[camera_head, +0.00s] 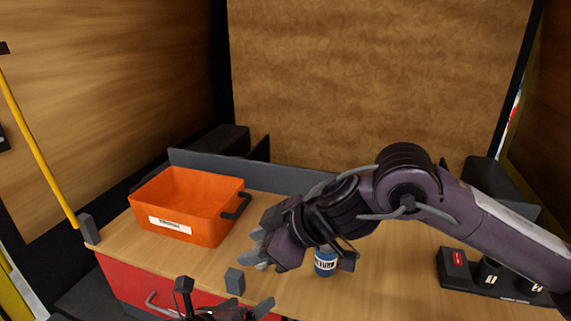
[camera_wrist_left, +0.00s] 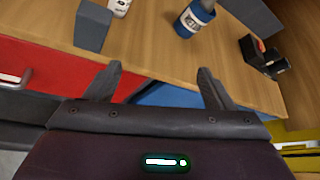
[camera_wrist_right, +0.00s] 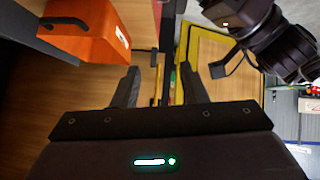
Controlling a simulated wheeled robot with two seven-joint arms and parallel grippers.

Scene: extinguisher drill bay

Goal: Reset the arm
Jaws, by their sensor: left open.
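My left gripper (camera_head: 224,297) is low at the table's front edge, open and empty. In the left wrist view its fingers (camera_wrist_left: 158,85) are spread with bare tabletop and drawer front beyond them. My right gripper (camera_head: 260,250) is above the table, to the right of the orange bin (camera_head: 178,205). In the right wrist view its fingers (camera_wrist_right: 160,85) are apart with nothing gripped between them. The right arm crosses the head view from the right and hides part of the tabletop.
A grey block (camera_head: 235,281) stands near the front edge, close to my left gripper. A blue labelled can (camera_head: 325,262) stands under my right wrist. A black holder (camera_head: 455,276) with dark cylinders is at right. A white item (camera_wrist_left: 119,6) shows in the left wrist view.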

